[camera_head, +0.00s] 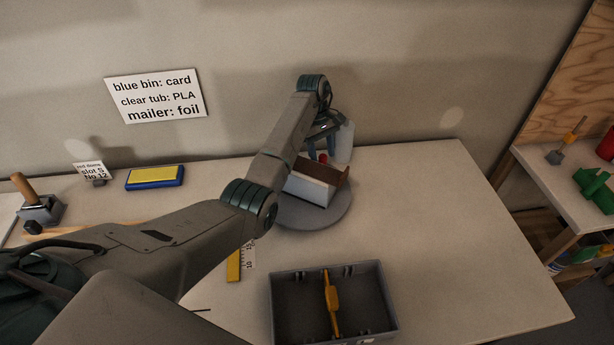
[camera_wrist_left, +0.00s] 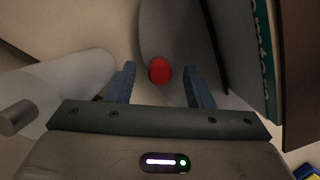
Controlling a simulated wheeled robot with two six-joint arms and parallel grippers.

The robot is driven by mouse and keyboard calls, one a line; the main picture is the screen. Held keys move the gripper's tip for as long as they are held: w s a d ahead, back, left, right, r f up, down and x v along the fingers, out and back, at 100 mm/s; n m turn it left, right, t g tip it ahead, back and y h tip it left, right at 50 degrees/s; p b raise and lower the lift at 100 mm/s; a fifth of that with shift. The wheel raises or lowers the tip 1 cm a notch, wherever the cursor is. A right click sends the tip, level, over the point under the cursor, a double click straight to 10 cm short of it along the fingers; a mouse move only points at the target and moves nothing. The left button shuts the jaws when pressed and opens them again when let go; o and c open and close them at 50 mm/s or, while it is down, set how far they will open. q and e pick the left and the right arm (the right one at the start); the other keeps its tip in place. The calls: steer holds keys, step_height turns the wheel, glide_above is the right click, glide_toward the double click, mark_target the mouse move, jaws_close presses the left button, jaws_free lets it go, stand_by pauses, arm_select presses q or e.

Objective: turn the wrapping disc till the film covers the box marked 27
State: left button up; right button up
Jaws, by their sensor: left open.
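The round grey wrapping disc (camera_head: 318,216) lies on the bench and shows as a grey surface in the left wrist view (camera_wrist_left: 168,28). A box (camera_head: 312,190) with a pale front and brown side stands on it; I cannot read a 27. A red knob (camera_head: 322,158) stands behind the box. My left gripper (camera_head: 322,140) is at the disc's far side, partly hidden by its own wrist. In the left wrist view its open blue fingers (camera_wrist_left: 160,85) stand either side of the red knob (camera_wrist_left: 159,70), with gaps. A pale roll, seemingly the film (camera_head: 345,142), stands beside the gripper. My right gripper is out of view.
A grey open crate (camera_head: 285,308) holding an orange tool (camera_head: 332,305) stands at the front. A yellow-and-blue block (camera_head: 155,178) and a yellow ruler (camera_head: 234,265) lie to the left. The bench right of the disc is clear.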

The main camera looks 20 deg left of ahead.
arm_select(q)
steer(key=s+d+p+v, duration=0.1)
steer(key=p+v, duration=0.3)
steer(key=v, duration=0.5)
steer(key=shift+d+r+p, duration=0.35)
steer(key=shift+d+p, duration=0.05)
steer(key=shift+d, duration=0.05)
steer(key=shift+o, duration=0.4)
steer(key=o, duration=0.5)
steer(key=p+v, duration=0.8)
steer(key=v, duration=0.2)
steer(key=shift+a+r, duration=0.2)
steer(key=shift+r, duration=0.2)
steer(key=shift+f, duration=0.1)
